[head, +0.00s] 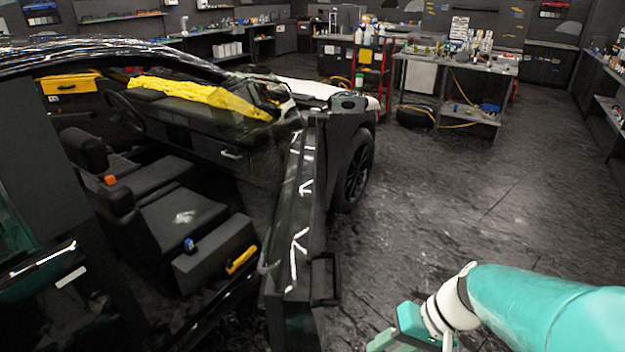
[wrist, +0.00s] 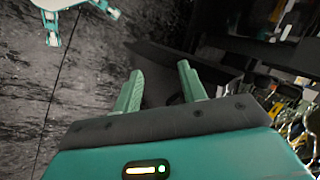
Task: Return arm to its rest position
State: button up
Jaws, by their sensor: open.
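My gripper (wrist: 160,90) shows in the wrist view with its two teal fingers apart and nothing between them. In the head view, my teal and white arm reaches in from the right edge, and part of my gripper (head: 385,342) shows at the bottom edge, cut off by the frame. It is to the right of the open car door (head: 300,215), apart from it in the picture.
A black car (head: 215,245) with its door open fills the left, with seats and a yellow cloth (head: 195,92) inside. A workbench (head: 455,60) and a red cart (head: 372,70) stand at the back. The dark floor (head: 480,190) right of the door is clear.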

notch_tip(320, 180, up, 11)
jog(key=s+d+t+h, duration=0.1)
jog(key=s+t+h, duration=0.1)
jog(key=t+h, duration=0.3)
jog(key=shift+s+d+r+h, duration=0.2)
jog(key=shift+s+d+h, duration=0.2)
jog(key=shift+h, duration=0.4)
dwell(0.9)
